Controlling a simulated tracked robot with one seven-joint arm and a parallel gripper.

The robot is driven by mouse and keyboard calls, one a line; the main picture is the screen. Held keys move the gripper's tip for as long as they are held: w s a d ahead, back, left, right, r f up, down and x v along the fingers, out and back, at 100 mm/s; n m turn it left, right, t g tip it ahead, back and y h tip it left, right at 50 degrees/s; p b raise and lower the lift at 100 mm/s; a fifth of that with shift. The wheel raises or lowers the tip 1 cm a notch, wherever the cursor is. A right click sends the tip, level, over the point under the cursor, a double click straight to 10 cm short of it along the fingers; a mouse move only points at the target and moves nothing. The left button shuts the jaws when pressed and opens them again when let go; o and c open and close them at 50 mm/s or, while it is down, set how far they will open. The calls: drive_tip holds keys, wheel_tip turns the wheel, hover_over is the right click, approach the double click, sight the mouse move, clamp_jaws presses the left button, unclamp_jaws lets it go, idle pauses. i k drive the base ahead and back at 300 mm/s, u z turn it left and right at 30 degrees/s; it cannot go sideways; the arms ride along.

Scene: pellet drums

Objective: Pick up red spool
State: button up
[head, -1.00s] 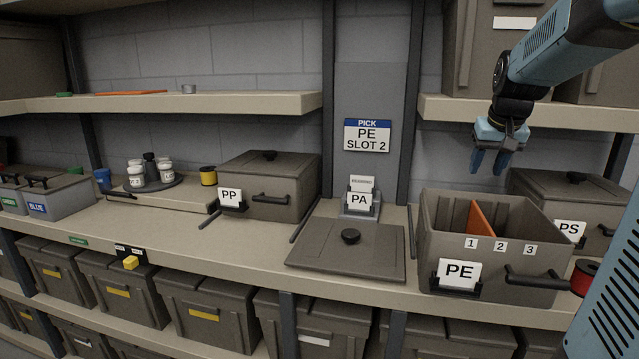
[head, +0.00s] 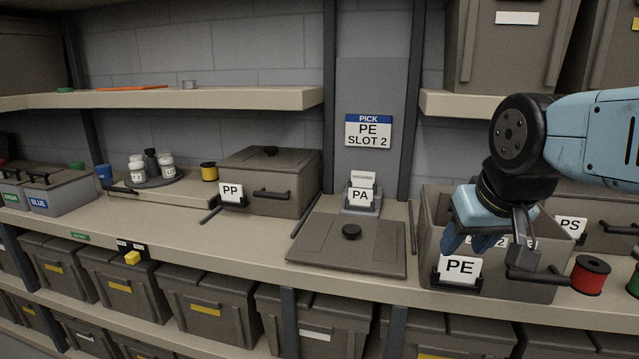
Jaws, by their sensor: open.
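The red spool (head: 590,276) with black flanges stands upright on the bench at the right, just right of the open PE bin (head: 432,232). My gripper (head: 468,248) points down in front of the PE bin and hides much of its opening and number labels. Its blue fingers are open, and I see nothing held between them. It is left of the red spool and apart from it. The PE card (head: 460,268) shows just below the fingers. The sign (head: 368,131) on the back panel reads PICK PE SLOT 2.
A green spool (head: 634,281) is cut by the right edge, beside the red one. The PS bin (head: 604,232) stands behind. A loose lid (head: 330,258) lies left of the PE bin, with the PP bin (head: 285,181) farther left. The upper shelf (head: 480,103) overhangs the back.

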sight(589, 274)
drive_tip(key=u, duration=1.95)
drive_tip(key=i, duration=0.1)
drive_tip(key=z, duration=3.3)
